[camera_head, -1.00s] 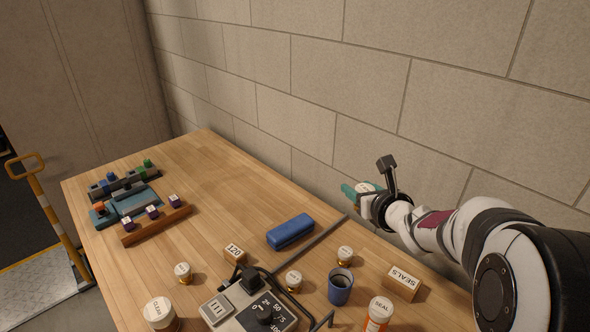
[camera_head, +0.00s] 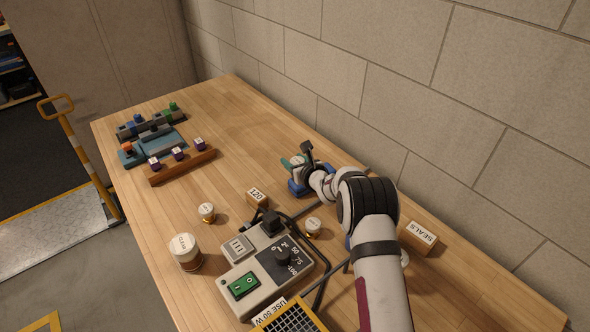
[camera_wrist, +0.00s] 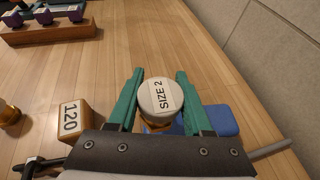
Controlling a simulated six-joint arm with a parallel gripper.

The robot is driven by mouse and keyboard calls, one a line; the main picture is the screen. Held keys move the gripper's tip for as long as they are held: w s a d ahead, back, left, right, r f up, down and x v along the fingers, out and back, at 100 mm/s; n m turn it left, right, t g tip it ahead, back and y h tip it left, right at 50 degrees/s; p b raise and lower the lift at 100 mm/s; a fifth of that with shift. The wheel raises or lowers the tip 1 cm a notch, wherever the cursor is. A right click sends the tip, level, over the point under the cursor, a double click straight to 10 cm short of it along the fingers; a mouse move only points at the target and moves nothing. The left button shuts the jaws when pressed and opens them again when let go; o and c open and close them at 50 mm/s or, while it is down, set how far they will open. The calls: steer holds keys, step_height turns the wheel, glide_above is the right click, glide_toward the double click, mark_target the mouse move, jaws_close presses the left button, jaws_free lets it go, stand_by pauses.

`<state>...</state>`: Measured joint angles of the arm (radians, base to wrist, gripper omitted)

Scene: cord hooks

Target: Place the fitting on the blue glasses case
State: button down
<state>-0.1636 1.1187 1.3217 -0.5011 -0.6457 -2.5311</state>
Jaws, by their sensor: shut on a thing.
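My gripper (camera_wrist: 160,76) has green fingers and is shut on a fitting (camera_wrist: 160,97) with a round white cap reading "SIZE 2" and a brass-coloured lower part. The blue glasses case (camera_wrist: 222,121) lies beneath and to the right of the fitting in the wrist view, partly hidden by the right finger and gripper body. In the head view my gripper is over the case (camera_head: 296,189), which is mostly covered by the arm. I cannot tell whether the fitting touches the case.
A wooden "120" block (camera_head: 257,198) stands left of the case. A grey rod (camera_wrist: 270,149) runs beside it. The control box (camera_head: 265,270), a "SEALS" box (camera_head: 418,238) and several capped fittings are nearer. A wooden rack (camera_head: 183,167) stands farther back. The table between is clear.

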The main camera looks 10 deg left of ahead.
step_height(320, 180, down, 4)
steer(key=shift+r, duration=0.25)
steer(key=shift+f, duration=0.15)
steer(key=shift+c, duration=1.6)
jaws_free()
